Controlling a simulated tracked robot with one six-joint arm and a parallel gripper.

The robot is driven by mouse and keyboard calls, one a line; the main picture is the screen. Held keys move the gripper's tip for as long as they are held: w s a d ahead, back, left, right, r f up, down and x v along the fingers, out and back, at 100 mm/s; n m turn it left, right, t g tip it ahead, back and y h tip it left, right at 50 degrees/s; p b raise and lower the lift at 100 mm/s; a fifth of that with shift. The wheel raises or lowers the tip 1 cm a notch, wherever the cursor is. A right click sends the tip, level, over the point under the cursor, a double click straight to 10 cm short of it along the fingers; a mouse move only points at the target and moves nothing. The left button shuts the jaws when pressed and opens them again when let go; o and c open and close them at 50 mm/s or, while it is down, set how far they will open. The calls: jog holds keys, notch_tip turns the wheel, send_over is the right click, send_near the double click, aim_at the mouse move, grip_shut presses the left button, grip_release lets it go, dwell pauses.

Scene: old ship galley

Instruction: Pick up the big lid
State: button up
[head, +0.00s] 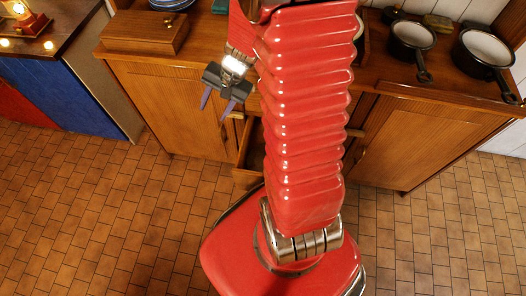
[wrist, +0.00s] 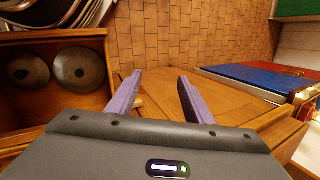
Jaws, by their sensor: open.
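Two round, dark grey lids lie side by side in an open wooden drawer in the wrist view, one at the left (wrist: 28,71) and one at the right (wrist: 79,71). The right one looks slightly larger, but I cannot tell surely which is the big lid. The drawer (wrist: 52,114) also shows in the head view (head: 246,172), mostly hidden behind my arm, and its contents are hidden there. My gripper (head: 217,106) is open and empty, with purple fingers apart. In the wrist view my gripper (wrist: 159,80) is to the right of the drawer, apart from both lids.
The drawer belongs to a wooden cabinet (head: 185,105). On its counter stand a wooden box (head: 146,32) at the left and two dark pans (head: 411,38) (head: 487,50) at the right. A blue-fronted unit (head: 72,98) stands far left. The tiled floor (head: 110,215) is clear.

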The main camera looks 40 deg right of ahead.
jog(key=s+d+f+m, duration=0.4)
jog(key=d+f, duration=0.1)
jog(key=f, duration=0.4)
jog(key=s+d+f+m+h, duration=0.1)
jog(key=s+d+f+m, duration=0.3)
jog(key=f, duration=0.6)
jog(key=s+d+f+m+g, duration=0.1)
jog(key=s+d+f+m, duration=0.2)
jog(key=d+f+m, duration=0.3)
notch_tip(320, 180, down, 4)
jog(key=shift+s+d+r+h, duration=0.1)
jog(key=shift+s+d+h, duration=0.2)
jog(key=shift+s+d, duration=0.15)
jog(key=shift+x, duration=1.15)
jog(key=shift+a, duration=0.1)
jog(key=shift+x, duration=2.6)
jog(key=shift+w, duration=0.1)
